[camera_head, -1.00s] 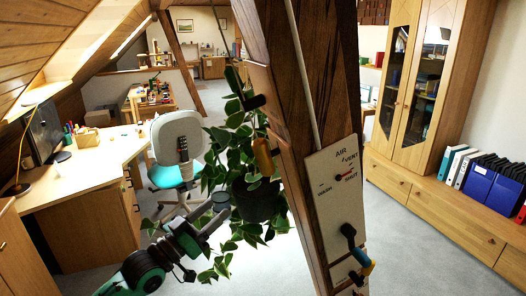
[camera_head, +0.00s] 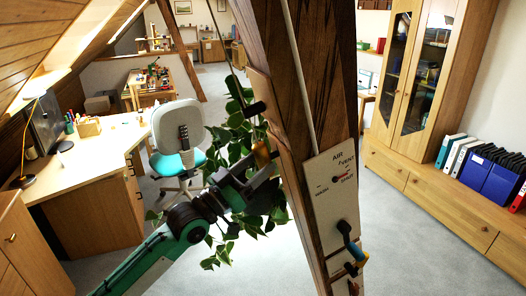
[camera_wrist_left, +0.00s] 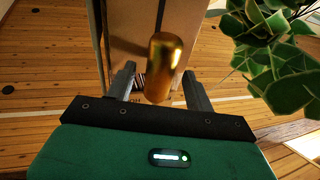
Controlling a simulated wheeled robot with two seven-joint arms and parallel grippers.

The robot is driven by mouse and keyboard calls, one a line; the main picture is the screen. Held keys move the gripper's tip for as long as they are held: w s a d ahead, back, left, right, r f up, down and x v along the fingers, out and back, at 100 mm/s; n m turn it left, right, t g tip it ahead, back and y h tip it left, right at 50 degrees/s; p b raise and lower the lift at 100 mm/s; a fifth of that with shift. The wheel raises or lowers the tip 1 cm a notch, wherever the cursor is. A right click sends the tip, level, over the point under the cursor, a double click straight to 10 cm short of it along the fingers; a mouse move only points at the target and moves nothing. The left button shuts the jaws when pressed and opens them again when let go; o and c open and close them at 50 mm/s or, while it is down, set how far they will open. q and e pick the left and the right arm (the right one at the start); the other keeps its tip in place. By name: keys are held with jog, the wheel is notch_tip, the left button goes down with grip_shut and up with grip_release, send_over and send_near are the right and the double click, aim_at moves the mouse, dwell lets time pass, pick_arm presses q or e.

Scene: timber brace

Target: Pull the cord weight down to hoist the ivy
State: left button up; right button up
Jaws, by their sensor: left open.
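The brass-coloured cord weight (camera_head: 262,153) hangs beside the timber brace (camera_head: 283,110). In the left wrist view the weight (camera_wrist_left: 164,62) is a smooth golden cylinder, its lower end between the fingertips. My left gripper (camera_head: 258,172) is open, its fingers at the weight's lower part in the head view. In the wrist view my left gripper (camera_wrist_left: 160,80) has a finger on each side of the weight, with a gap at the left; contact on the right is unclear. The ivy (camera_head: 238,140) hangs left of the brace, partly hidden behind my arm. My right gripper is out of view.
A panel marked AIR VENT (camera_head: 320,168) is fixed to the brace, with a blue-handled lever (camera_head: 350,240) below it. A dark peg (camera_head: 254,108) sticks out above the weight. A desk (camera_head: 85,155) and chair (camera_head: 178,130) stand at left, a cabinet (camera_head: 420,85) at right.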

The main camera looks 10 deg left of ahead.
pick_arm(q)
jog(key=shift+x, duration=1.2)
